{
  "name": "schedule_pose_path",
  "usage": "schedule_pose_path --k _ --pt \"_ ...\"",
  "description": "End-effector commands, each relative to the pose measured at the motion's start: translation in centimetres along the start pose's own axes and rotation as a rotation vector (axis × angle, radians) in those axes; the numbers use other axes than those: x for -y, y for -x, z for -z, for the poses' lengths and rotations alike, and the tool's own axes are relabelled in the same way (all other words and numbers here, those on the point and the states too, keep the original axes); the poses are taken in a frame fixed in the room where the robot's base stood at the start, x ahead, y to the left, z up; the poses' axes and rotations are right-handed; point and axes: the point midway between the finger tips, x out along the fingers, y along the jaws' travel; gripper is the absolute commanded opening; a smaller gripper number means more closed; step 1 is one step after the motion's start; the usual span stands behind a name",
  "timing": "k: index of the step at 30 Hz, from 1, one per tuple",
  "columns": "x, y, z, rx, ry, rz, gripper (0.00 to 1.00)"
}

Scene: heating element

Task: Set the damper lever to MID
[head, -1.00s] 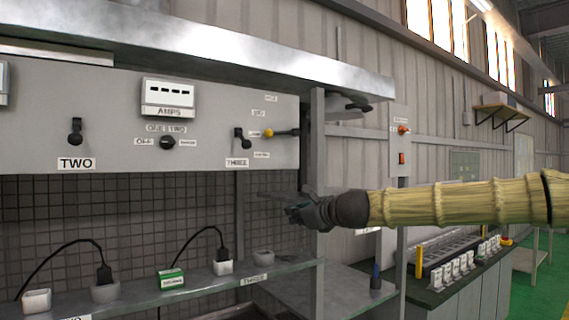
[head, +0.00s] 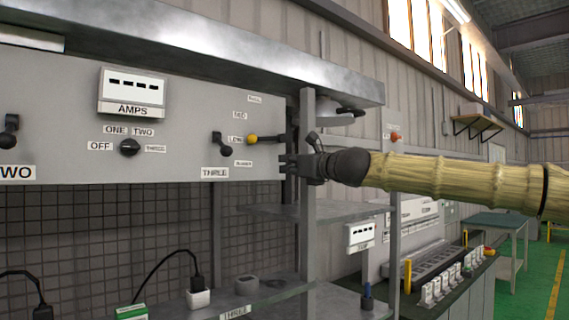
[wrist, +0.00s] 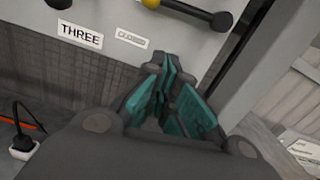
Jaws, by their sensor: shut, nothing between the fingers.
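The damper lever (head: 268,138) is a dark bar with a yellow knob on the right end of the grey panel. It lies nearly level, with its knob pointing left beside the LOW label (head: 236,140). The MID label (head: 240,115) is above that, and a CLOSED label (head: 243,163) is below. My gripper (head: 284,164) is shut and empty, just below the lever's pivot end and apart from it as far as I can tell. In the wrist view the shut teal fingers (wrist: 167,66) point up toward the panel, below the lever (wrist: 190,12).
A grey upright post (head: 308,215) stands right behind my gripper. A black switch labelled THREE (head: 222,143) is left of the lever. A selector knob (head: 130,147) and an AMPS meter (head: 132,92) are farther left. Shelves with plugs are below.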

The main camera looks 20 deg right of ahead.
Motion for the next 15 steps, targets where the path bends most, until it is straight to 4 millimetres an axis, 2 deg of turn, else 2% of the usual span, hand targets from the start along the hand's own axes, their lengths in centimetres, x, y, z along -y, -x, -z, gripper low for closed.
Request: schedule_pose_path --k 15 --pt "-0.1 -6.3 0.0 -0.003 0.0 -0.001 0.0"
